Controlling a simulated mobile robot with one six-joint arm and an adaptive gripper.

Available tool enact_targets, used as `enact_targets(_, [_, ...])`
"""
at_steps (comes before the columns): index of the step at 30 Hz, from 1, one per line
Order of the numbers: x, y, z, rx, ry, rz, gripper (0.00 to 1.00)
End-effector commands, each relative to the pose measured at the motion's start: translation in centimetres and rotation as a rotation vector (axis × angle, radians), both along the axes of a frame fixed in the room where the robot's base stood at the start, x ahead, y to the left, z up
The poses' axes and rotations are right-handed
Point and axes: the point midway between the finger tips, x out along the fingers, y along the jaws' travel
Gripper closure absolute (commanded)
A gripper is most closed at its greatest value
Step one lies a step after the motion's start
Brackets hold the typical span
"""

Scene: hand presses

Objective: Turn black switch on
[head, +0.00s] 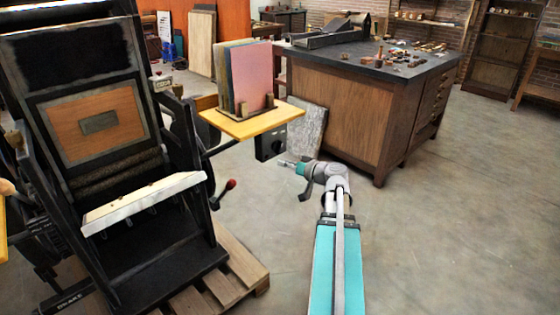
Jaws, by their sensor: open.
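A small black box (269,148) hangs under the right side of a yellow shelf (255,121), with small pale details on its face. It appears to be the switch housing; the switch itself is too small to make out, so I cannot tell its position. My gripper (283,164) is just below and right of the box, pointing left towards it. It looks empty. I cannot tell whether its tip touches the box. The fingers are small in this view.
Coloured sheets (250,75) stand in a holder on the shelf. A large black press (90,130) fills the left, with a red-knobbed lever (230,184) and a wooden pallet (235,275) below. A wooden workbench (345,115) stands behind my arm. Floor at right is clear.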

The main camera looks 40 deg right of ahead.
Motion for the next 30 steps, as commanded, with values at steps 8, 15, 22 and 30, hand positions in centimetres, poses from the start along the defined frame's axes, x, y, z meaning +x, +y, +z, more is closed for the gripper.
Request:
enact_targets(8, [-2.8, -6.2, -1.1, -0.014, -0.135, -0.131, 0.49])
enact_targets(15, [-3.3, -7.2, -0.9, -0.017, -0.158, -0.154, 0.49])
enact_targets(22, [-3.3, -7.1, -0.9, -0.017, -0.157, -0.153, 0.49])
enact_targets(30, [-2.4, -7.0, -0.9, -0.017, -0.156, -0.149, 0.49])
